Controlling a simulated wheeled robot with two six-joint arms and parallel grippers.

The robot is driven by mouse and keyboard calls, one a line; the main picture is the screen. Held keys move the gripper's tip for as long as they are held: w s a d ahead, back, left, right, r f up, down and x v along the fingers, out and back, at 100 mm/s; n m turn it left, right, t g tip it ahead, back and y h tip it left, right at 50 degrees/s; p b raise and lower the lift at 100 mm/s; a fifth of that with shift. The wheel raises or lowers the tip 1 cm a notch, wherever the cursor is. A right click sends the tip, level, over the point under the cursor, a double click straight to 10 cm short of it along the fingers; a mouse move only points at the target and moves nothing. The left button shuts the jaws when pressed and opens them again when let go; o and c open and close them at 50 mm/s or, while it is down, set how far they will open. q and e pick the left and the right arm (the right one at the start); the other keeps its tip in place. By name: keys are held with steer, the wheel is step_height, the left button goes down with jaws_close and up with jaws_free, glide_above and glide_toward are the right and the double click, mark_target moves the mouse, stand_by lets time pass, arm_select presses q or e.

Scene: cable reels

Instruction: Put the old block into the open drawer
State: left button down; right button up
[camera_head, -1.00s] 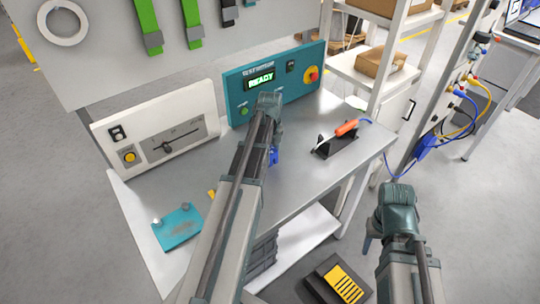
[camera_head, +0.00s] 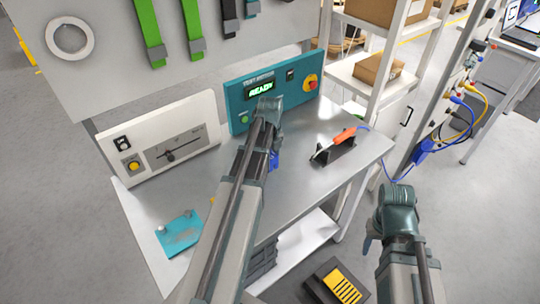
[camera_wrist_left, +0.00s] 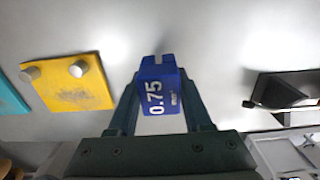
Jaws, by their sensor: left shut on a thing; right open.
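My left gripper (camera_wrist_left: 160,82) is shut on a blue block (camera_wrist_left: 158,97) marked 0.75, held between its fingertips above the grey bench. In the head view only a bit of the blue block (camera_head: 274,161) shows beside my left arm, which hides most of the gripper. I cannot tell from the label whether this is the old block. My right gripper (camera_head: 370,243) is open and empty, off the bench's right side, its fingers partly hidden. I cannot make out an open drawer in either view.
A teal plate (camera_head: 180,233) and a yellow plate (camera_wrist_left: 68,84) lie on the bench. A teal panel reading READY (camera_head: 262,90) and a white panel (camera_head: 165,150) stand at the back. An orange-handled tool (camera_head: 340,138) rests in a black holder. A black-and-yellow item (camera_head: 342,284) is on the floor.

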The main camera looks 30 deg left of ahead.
arm_select(q)
steer(key=s+d, duration=0.2)
steer(key=s, duration=0.2)
steer(key=s+d+r, duration=0.1)
steer(key=s+d, duration=0.1)
steer(key=s, duration=0.2)
steer(key=s+d+p, duration=0.1)
steer(key=s+d, duration=0.2)
steer(key=s, duration=0.1)
steer(key=shift+r, duration=0.15)
steer(key=shift+f+b, duration=0.4)
steer(key=shift+f, duration=0.05)
steer(key=shift+r, duration=0.1)
